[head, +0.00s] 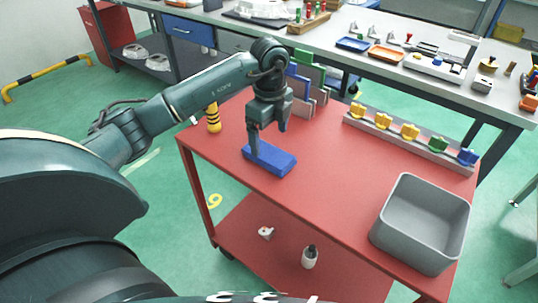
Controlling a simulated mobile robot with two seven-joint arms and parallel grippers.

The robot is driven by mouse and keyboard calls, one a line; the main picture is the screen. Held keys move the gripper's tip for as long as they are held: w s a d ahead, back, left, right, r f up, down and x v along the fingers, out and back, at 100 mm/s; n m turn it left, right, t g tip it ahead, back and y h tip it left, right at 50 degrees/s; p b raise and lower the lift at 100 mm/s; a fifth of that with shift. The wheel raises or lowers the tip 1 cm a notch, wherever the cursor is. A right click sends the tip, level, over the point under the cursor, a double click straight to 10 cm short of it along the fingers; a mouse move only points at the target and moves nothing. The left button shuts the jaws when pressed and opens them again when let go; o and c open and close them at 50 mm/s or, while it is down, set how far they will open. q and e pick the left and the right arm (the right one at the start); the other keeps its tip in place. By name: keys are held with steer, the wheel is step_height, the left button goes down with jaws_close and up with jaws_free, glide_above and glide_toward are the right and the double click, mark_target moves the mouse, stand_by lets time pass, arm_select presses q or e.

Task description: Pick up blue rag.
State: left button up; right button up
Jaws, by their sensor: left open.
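The blue rag (276,161), a flat folded-looking block, lies on the red cart top near its left front edge. My left gripper (268,138) points down directly above the rag. Its fingers are apart with nothing visible between them. One fingertip reaches down to the rag's left end and overlaps it in the picture; I cannot tell whether it touches. The other fingertip appears higher, behind the rag. My right gripper is not in view.
The cart's middle is clear.

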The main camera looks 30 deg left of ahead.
mark_target(269, 152)
arm_select(q)
steer(key=f, duration=0.5)
steer(key=shift+w+a+f, duration=0.15)
steer(key=shift+a, duration=0.05)
steer(key=c, duration=1.1)
